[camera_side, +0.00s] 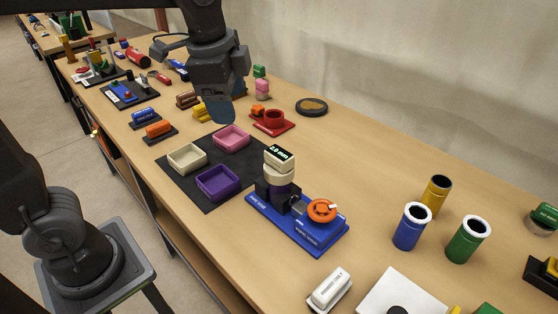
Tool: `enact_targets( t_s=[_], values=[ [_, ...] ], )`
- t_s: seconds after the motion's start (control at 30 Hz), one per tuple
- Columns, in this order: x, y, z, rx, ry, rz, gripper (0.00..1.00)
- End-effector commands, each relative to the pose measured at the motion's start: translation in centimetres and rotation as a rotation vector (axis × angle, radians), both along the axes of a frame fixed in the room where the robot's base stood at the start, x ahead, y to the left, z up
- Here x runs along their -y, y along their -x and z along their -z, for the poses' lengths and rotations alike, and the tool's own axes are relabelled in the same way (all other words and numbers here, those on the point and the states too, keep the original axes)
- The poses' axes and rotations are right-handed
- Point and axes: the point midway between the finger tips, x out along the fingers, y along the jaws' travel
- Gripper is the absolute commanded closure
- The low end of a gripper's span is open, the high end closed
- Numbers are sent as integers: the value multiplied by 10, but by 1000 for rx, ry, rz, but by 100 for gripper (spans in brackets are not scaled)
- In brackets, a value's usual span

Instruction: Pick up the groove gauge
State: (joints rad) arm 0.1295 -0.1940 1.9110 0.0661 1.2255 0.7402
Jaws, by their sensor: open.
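A beige and black device with a lit display reading about "2.0 mm" (279,160) stands upright on a blue base (310,238) near the middle of the table. It looks like the groove gauge, though I cannot read a name on it. A purple band shows around its lower part. An orange round part (322,210) sits on the same base, to its right. My gripper (222,110) is open, pointing down behind and to the left of the device, apart from it. Its dark blue fingertips partly overlap each other in this view, and I see nothing held between them.
A black mat (207,198) left of the base carries beige, pink and purple trays. Blue, yellow and green pipes (411,226) stand at the right. A white labelled block (330,289) lies at the front edge. A red holder (273,122) is behind. Bare table lies right of the device.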

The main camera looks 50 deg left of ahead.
Motion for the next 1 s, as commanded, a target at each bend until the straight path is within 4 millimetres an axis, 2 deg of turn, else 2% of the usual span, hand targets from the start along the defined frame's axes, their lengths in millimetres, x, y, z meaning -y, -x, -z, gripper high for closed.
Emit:
enact_targets(
  t_s=[0.03, 0.1, 0.2, 0.33, 0.57, 0.8, 1.0],
  values=[
    [8, -18, 1, -44, -31, 105, 32],
    [17, -38, 1, -98, -70, 252, 32],
    [28, -62, 4, -165, -110, 431, 32],
    [39, -81, 9, -224, -140, 589, 32],
    [43, -89, 23, -258, -152, 673, 32],
    [37, -88, 69, -258, -151, 670, 32],
    [34, -89, 94, -254, -151, 669, 32]
  ],
)
